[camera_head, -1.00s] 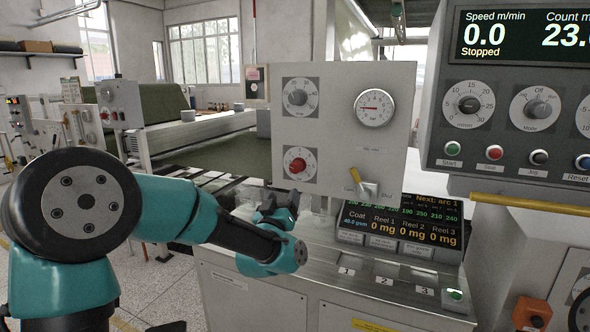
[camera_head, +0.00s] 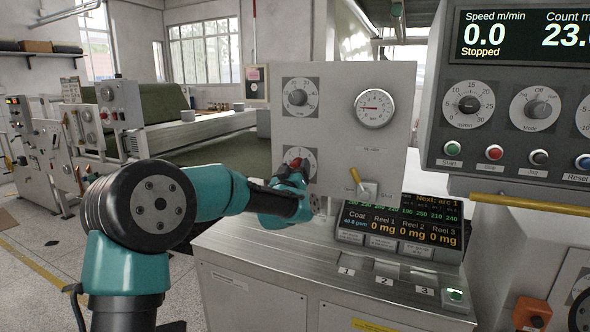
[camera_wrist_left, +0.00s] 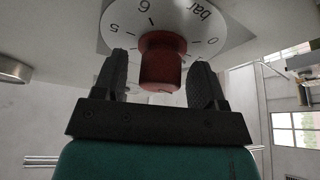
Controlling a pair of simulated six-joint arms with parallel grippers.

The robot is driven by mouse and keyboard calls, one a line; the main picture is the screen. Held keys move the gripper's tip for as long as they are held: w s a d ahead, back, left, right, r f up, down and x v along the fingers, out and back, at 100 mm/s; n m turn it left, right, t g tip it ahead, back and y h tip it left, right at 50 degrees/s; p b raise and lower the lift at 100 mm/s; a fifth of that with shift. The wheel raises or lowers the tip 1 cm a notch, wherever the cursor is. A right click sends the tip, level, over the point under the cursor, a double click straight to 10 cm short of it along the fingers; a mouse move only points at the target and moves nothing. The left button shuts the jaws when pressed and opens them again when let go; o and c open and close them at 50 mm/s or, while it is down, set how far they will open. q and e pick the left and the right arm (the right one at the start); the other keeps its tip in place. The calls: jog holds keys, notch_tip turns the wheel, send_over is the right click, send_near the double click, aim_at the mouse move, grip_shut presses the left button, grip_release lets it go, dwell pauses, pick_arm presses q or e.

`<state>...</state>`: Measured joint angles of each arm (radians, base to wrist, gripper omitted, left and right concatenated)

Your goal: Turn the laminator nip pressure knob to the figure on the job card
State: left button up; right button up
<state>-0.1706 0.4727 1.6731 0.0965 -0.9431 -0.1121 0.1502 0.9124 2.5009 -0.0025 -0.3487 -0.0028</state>
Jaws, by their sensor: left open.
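A red knob (camera_head: 295,163) sits on a round white dial low on the grey upright panel (camera_head: 330,130). In the left wrist view the same red knob (camera_wrist_left: 162,62) stands out from a dial marked "bar", with figures such as 5, 6 and 0 partly visible. My left gripper (camera_head: 294,172) is in front of this dial and hides part of it. In the left wrist view the left gripper's fingers (camera_wrist_left: 160,80) are apart, one on each side of the knob, with gaps showing. The knob's setting cannot be read. No readable job card shows.
A second dial with a dark knob (camera_head: 298,97) sits above the red one. A pressure gauge (camera_head: 374,108) and a yellow lever (camera_head: 356,180) are to the right. The display (camera_head: 400,222) and console (camera_head: 510,120) stand further right.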

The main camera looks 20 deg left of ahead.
pick_arm(q)
jog(key=shift+c, duration=0.3)
jog(key=c, duration=0.9)
jog(key=shift+o, duration=0.2)
